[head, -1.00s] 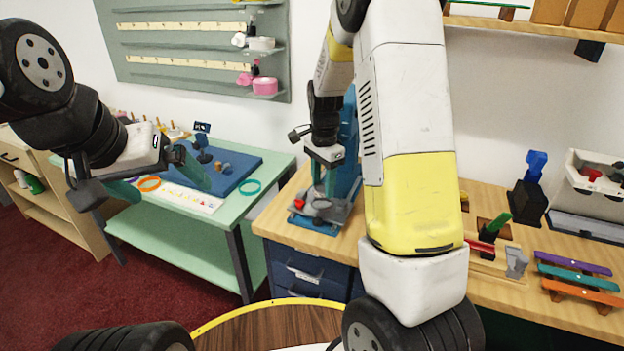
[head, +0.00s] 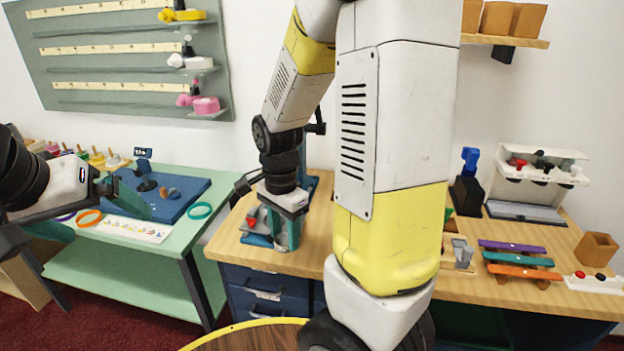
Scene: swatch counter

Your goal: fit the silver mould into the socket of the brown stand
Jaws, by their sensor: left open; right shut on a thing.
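My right gripper (head: 282,238) points down over the blue and grey press-like fixture on the wooden counter. Its teal fingers are shut on a small grey piece, seemingly the silver mould, which they mostly hide. I cannot tell whether the piece touches the fixture's base (head: 258,240). A brown stand with a socket is not clearly visible; my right arm covers the middle of the counter.
The green table (head: 165,250) holds a blue board (head: 185,207) and coloured rings. On the counter's right are coloured bars (head: 515,259), a brown open box (head: 597,248) and a white rack (head: 541,165).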

